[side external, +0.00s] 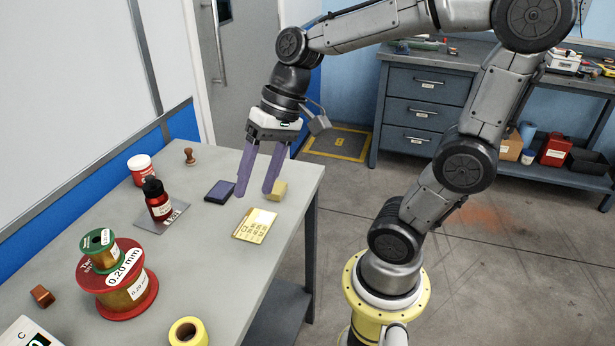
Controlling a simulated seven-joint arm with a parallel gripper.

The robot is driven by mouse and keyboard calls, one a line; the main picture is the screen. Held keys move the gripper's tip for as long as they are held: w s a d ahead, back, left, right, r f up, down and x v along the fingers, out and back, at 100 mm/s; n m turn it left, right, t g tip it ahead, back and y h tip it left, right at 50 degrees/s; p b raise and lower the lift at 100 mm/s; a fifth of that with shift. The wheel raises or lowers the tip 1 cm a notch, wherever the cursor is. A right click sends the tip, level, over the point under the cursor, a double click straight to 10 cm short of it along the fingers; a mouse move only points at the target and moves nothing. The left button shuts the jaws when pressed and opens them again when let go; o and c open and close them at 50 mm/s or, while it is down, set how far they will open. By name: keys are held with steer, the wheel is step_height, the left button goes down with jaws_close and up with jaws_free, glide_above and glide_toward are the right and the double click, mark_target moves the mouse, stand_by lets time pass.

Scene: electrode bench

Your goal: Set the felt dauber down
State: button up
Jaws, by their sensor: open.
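My gripper (253,194) is open over the right part of the grey bench, with its two purple fingers pointing down and nothing visible between them. A small brown knob-handled piece (189,157), which looks most like the felt dauber, stands upright at the back of the bench, left of my gripper and apart from it. I cannot see felt on it at this size. A pale yellow block (279,191) sits beside my right finger, which partly overlaps it in view; I cannot tell whether they touch.
A dark pad (219,192) lies left of my fingers and a yellow printed card (255,225) lies in front. A dark red bottle (158,201) stands on a grey plate, near a red-and-white jar (141,170). Stacked wire spools (118,290) and a yellow tape roll (188,332) are nearer the camera.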

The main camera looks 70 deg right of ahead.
steer(key=s+d+n+t+h, duration=0.2)
steer(key=s+n, duration=0.3)
steer(key=s, duration=0.3)
steer(key=shift+d+n+t+h, duration=0.3)
steer(key=shift+d+n+h, duration=0.15)
steer(key=shift+h, duration=0.45)
